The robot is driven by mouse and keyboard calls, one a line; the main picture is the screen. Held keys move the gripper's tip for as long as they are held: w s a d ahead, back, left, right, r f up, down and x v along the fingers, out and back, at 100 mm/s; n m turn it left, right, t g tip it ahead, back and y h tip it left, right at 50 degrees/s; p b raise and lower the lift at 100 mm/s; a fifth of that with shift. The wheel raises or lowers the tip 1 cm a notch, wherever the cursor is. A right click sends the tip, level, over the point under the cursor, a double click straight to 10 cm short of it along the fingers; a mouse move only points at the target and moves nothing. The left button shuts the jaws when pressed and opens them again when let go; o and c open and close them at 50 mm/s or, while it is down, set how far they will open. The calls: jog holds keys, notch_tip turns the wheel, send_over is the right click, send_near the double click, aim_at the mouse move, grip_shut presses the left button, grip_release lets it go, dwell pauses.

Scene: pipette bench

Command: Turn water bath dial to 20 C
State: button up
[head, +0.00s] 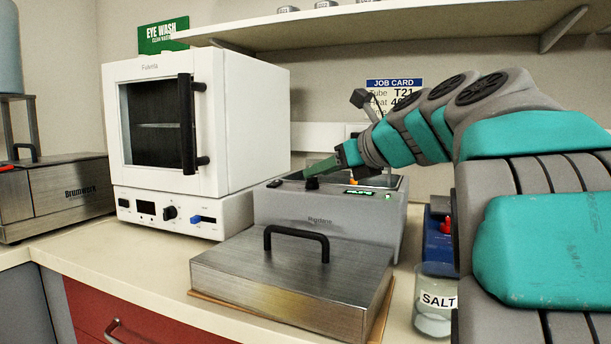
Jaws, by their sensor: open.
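The water bath (330,224) is a grey box in the middle of the bench, in the head view. Its top panel carries a black dial (312,184) at the left and a small lit green display (360,192) too small to read. My gripper (310,172) reaches in from the right, its green fingers pointing down-left. The fingertips are just above the dial in the picture; I cannot tell whether they touch it. The gripper is open, with nothing seen between its fingers. The dial's pointer and markings cannot be made out.
A metal lid with a black handle (297,236) lies in front of the bath. A white oven (255,130) stands to the left. A salt jar (432,315) and a blue device (437,250) stand at right, partly behind my arm. A shelf (400,25) overhangs the back.

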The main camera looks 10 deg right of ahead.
aim_at(312, 182)
jog(key=x, duration=0.5)
grip_shut()
dwell(0.3)
